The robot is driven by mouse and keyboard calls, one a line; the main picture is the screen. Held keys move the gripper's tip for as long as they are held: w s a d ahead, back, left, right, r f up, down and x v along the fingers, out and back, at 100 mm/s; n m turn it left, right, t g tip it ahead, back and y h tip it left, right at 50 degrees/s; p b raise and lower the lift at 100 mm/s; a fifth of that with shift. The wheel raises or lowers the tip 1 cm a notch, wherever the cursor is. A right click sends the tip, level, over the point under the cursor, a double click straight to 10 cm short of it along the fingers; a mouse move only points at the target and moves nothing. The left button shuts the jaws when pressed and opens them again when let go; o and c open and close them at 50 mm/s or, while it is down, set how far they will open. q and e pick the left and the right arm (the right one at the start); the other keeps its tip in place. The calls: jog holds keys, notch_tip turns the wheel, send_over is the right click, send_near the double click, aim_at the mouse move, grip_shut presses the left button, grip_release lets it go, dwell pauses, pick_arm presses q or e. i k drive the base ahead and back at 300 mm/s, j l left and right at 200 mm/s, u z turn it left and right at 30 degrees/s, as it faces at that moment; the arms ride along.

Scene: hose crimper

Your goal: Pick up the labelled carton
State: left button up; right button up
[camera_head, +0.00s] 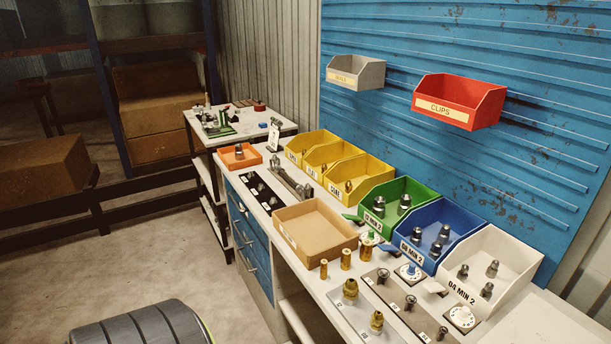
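The labelled carton (314,233) is an open, shallow brown cardboard box on the white workbench. It sits left of the green bin and in front of the yellow bins. A small pale label is on its left side, with writing too small to read. Its inside looks empty. Neither of my grippers is in view, and nothing is touching the carton.
Yellow bins (358,172), a green bin (402,197), a blue bin (442,229) and a white bin (510,255) line the back of the bench. Brass fittings (346,259) stand in front of the carton. A black strip (262,190) lies left of it.

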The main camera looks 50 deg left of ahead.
aim_at(314, 231)
jog(key=u, duration=1.6)
jog(key=z, duration=0.45)
jog(key=i+j+z, duration=0.1)
jog(key=j+z, duration=0.15)
jog(key=z, duration=0.2)
jog(key=j+z, duration=0.3)
jog(key=z, duration=0.15)
jog(key=j+z, duration=0.3)
jog(key=z, duration=0.15)
jog(key=j+z, duration=0.3)
jog(key=z, duration=0.2)
jog(key=k+j+z, duration=0.2)
jog(key=j, duration=0.35)
jog(key=k+j+z, duration=0.15)
jog(key=j, duration=0.35)
jog(key=k+j+z, duration=0.2)
jog(key=k+j, duration=0.15)
jog(key=j, duration=0.15)
jog(key=k+j+z, duration=0.15)
jog(key=k+j, duration=0.15)
jog(key=j, duration=0.15)
